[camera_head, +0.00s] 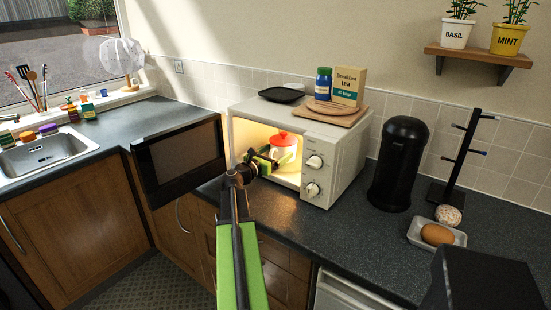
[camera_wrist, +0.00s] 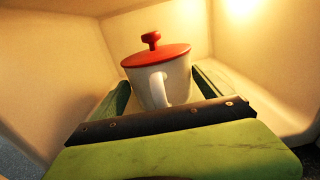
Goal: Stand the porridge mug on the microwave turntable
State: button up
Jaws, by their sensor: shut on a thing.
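The porridge mug (camera_head: 284,156) is white with a red lid and knob. It is inside the lit cavity of the white microwave (camera_head: 345,160), whose dark door (camera_head: 180,160) is swung open to the left. My gripper (camera_head: 272,158) reaches in through the opening. In the wrist view the mug (camera_wrist: 178,84) looks upright, its handle towards the camera, between the green fingers of my gripper (camera_wrist: 165,88), which is shut on it. I cannot make out the turntable, nor whether the mug touches the floor.
A black tray (camera_head: 282,95), a blue jar (camera_head: 323,84), a tea box (camera_head: 349,86) and a round board (camera_head: 338,112) are on the microwave's top. A black canister (camera_head: 400,165) and a mug tree (camera_head: 462,160) stand to its right. The left worktop (camera_head: 130,118) is partly clear.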

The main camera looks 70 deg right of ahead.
jog(key=o, duration=1.8)
jog(key=shift+o, duration=0.2)
jog(key=shift+r, duration=0.2)
jog(key=v, duration=1.2)
